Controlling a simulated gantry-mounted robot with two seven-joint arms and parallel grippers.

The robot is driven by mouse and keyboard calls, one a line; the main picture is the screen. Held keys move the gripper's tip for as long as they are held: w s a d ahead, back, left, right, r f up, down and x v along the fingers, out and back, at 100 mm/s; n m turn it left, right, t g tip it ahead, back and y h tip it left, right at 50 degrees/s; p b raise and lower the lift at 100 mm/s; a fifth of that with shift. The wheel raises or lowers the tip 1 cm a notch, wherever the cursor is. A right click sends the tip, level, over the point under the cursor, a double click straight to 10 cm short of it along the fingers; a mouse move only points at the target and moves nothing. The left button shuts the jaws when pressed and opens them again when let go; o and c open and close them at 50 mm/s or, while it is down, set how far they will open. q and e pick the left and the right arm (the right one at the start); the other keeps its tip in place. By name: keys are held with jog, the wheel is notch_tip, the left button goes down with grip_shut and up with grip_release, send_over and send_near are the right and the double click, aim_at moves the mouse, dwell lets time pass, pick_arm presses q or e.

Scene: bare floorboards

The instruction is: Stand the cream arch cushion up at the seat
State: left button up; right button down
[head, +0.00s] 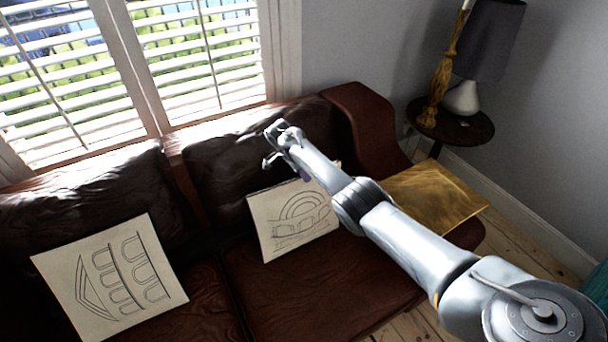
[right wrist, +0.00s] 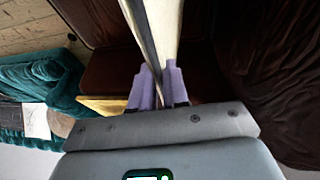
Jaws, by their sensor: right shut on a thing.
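A cream cushion with line-drawn arches (head: 290,222) leans upright on the middle of the brown leather sofa seat (head: 300,285), its face to the front. My right gripper (head: 304,175) reaches over it from the right, and the forearm hides its upper right part. In the right wrist view, the purple fingers (right wrist: 158,88) are shut on the thin edge of the cream cushion (right wrist: 168,25). A second cream cushion with drawn arches (head: 105,280) leans, turned, on the left seat. My left gripper is not in view.
A mustard cushion or cloth (head: 435,195) lies at the sofa's right end. The sofa backrest (head: 235,150) and right armrest (head: 365,115) stand behind. A side table (head: 465,128) holds a lamp (head: 490,40). In the right wrist view, a teal seat (right wrist: 25,85) shows at left.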

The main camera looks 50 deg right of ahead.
jog(key=c, duration=1.1)
grip_release()
jog(key=shift+o, duration=0.2)
